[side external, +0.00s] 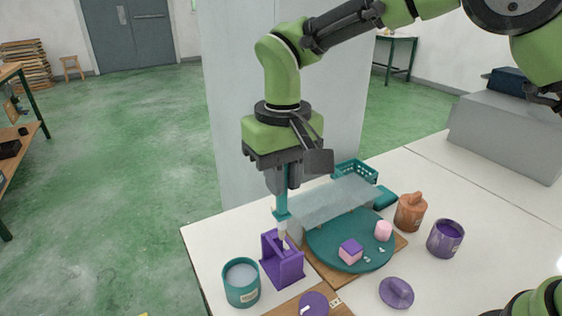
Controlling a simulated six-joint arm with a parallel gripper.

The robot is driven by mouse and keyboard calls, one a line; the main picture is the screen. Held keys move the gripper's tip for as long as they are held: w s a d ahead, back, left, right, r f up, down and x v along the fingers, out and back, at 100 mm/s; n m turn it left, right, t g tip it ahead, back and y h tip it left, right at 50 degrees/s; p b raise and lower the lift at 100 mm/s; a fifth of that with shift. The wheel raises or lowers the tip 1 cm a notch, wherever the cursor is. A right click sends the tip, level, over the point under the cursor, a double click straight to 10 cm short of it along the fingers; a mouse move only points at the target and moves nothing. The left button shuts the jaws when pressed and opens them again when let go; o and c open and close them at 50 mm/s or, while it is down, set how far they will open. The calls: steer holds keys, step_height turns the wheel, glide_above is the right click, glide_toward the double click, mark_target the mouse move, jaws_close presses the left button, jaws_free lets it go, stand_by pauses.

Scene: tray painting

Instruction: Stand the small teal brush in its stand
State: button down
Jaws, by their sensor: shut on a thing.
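My gripper (284,188) points straight down and is shut on the teal brush (282,204). The brush hangs upright, its teal handle between the fingers and its pale lower end downward. The purple stand (288,272) is on the table directly below my gripper. The brush's lower end overlaps the upper part of the stand in the picture. I cannot tell whether it is inside the stand, touching it or in front of it.
A teal pot (241,290) stands left of the stand. Right of it, a round teal tray (325,260) holds pink-and-purple blocks (350,251), with a grey raised panel (335,199) behind.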

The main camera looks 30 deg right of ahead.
mark_target(282, 214)
steer(key=shift+f, duration=3.1)
steer(key=c, duration=0.5)
jaws_free()
steer(key=shift+r, duration=3)
